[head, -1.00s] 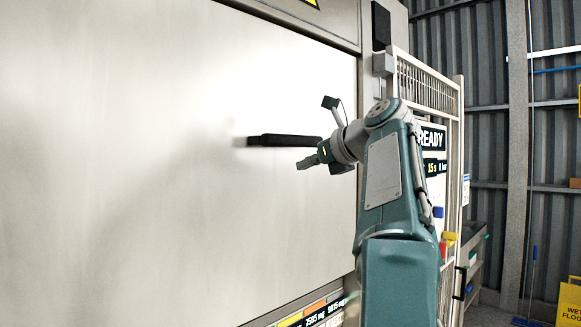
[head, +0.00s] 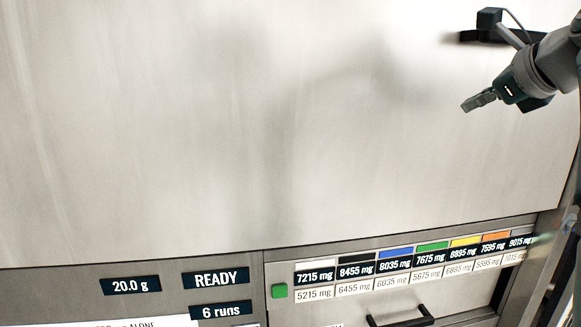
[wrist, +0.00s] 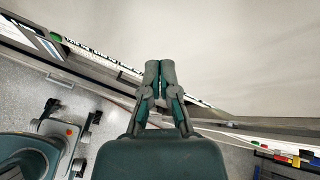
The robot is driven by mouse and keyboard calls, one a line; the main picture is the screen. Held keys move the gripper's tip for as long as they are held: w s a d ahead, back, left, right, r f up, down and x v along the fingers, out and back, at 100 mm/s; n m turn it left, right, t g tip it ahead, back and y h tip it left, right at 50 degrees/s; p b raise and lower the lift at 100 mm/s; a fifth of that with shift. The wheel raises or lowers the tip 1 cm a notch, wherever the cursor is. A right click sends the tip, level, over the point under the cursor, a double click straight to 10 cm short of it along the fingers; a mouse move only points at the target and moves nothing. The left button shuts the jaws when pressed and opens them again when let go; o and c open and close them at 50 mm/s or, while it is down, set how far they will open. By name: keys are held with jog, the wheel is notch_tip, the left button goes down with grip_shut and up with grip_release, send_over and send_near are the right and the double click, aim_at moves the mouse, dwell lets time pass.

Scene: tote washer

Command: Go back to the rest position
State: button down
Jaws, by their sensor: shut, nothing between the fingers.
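My gripper (head: 479,101) is at the upper right of the head view, in front of the large pale door panel (head: 230,130). Its fingers are together with nothing between them. In the wrist view my gripper (wrist: 160,66) also shows its two fingers closed side by side, pointing at the pale panel. A black handle (head: 490,36) on the panel lies above and behind my gripper, partly hidden by my wrist. The gripper looks apart from the handle.
Below the panel, a drawer front carries a row of coloured labels (head: 415,263), a green button (head: 279,291) and a black drawer handle (head: 402,319). A READY display (head: 215,279) is to the left. Grey floor (wrist: 30,85) shows at the wrist view's left.

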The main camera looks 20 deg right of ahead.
jog(key=a+f+n+g, duration=0.2)
jog(key=a+f+n, duration=0.65)
jog(key=a, duration=0.25)
jog(key=s+a+f+n+g, duration=0.1)
jog(key=s+a+f+n, duration=0.3)
jog(key=f+n, duration=0.3)
jog(key=s+a+f+n+g, duration=0.2)
jog(key=s+a+f+n, duration=0.2)
jog(key=f, duration=0.8)
jog(key=s+a+f+n+g, duration=0.1)
jog(key=s+a+f+n, duration=0.3)
jog(key=a+f+n, duration=0.3)
notch_tip(320, 180, down, 2)
jog(key=n, duration=0.3)
jog(key=shift+s+f, duration=0.15)
jog(key=shift+f, duration=0.05)
